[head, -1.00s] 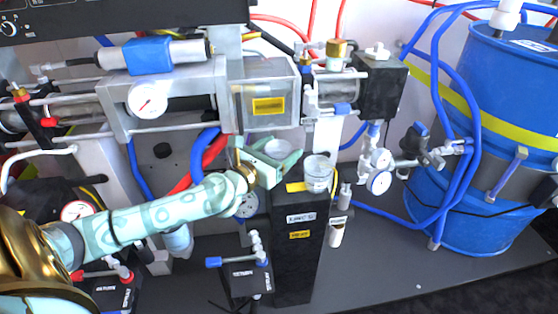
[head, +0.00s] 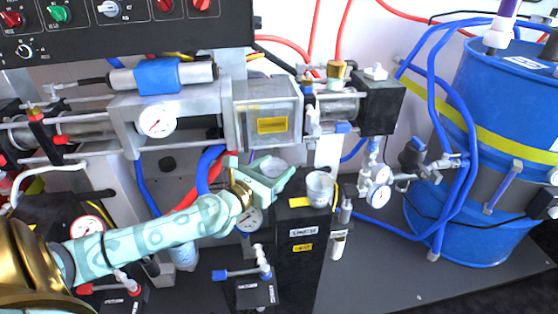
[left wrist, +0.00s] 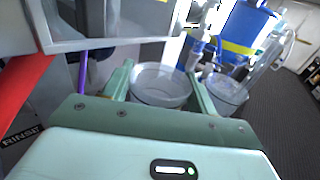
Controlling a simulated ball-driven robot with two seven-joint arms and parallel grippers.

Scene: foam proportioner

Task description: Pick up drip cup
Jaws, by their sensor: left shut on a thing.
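A clear drip cup (head: 273,164) is between the pale green fingers of my left gripper (head: 270,178) in the head view. The gripper is shut on it. In the left wrist view the same cup (left wrist: 160,86) sits between the two fingers (left wrist: 158,90), its round rim facing up. A second clear cup (head: 320,188) stands on top of a black box (head: 297,245), just right of my left gripper. It also shows in the left wrist view (left wrist: 226,92), right of the right finger. My right gripper is not in view.
A metal block with a clear housing (head: 268,115) is just above and behind my left gripper. Gauges and valves (head: 378,190) stand right of the black box, then a blue drum (head: 505,100). Blue and red hoses run behind. Grey floor at front right (head: 385,270) is clear.

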